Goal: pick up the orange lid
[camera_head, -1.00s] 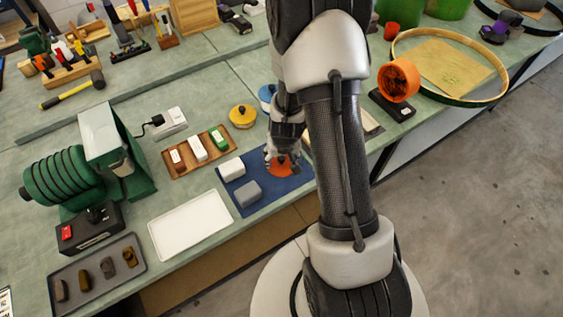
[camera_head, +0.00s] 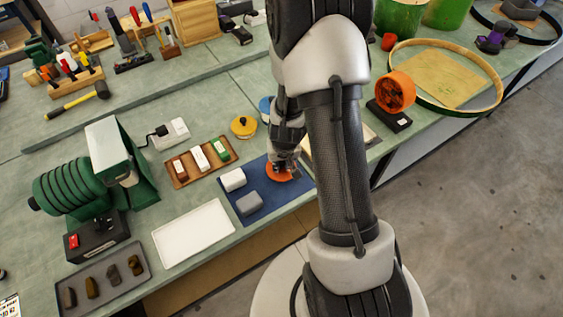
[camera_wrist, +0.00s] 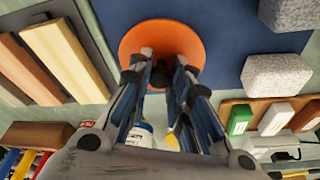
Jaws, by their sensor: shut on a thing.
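The orange lid (camera_head: 279,174) is a round disc at the blue mat (camera_head: 262,178), partly hidden in the head view by my gripper (camera_head: 284,165). In the wrist view the lid (camera_wrist: 135,38) lies flat-on beyond the fingers, with a small dark knob at its near side. My gripper (camera_wrist: 160,65) is shut on the lid, its fingertips close together around the knob. I cannot tell whether the lid touches the mat or is just above it.
A white block (camera_head: 233,180) and a grey block (camera_head: 249,204) sit left of the lid on the mat. A wooden tray (camera_head: 178,178) of coloured blocks and a yellow lidded pot (camera_head: 243,126) stand nearby. An empty white tray (camera_head: 193,234) lies at the front left.

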